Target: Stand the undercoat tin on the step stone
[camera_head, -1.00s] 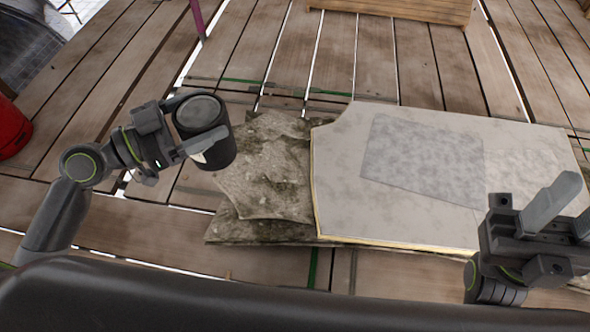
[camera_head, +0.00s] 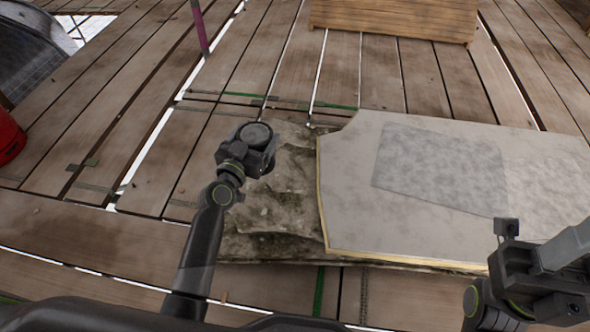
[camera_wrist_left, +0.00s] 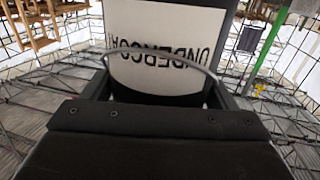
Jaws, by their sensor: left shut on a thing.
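The dark undercoat tin (camera_head: 254,134) is seen mostly from above in the head view, partly hidden by my left gripper (camera_head: 256,155). In the left wrist view, the tin's white label (camera_wrist_left: 165,45) fills the top middle, its lettering upside down, with a thin wire handle across it. My left gripper is shut on the tin, over the left part of a rough, mossy stone (camera_head: 285,190), which looks like the step stone. The gap beneath the tin cannot be judged. My right gripper (camera_head: 545,265) is at the lower right, its jaw opening unclear.
A pale board (camera_head: 350,215) with a grey textured patch (camera_head: 440,168) lies over the stone's right part. A wooden crate (camera_head: 392,18) stands at the back. A red object (camera_head: 10,138) is at the left edge. Bare planks surround the stone.

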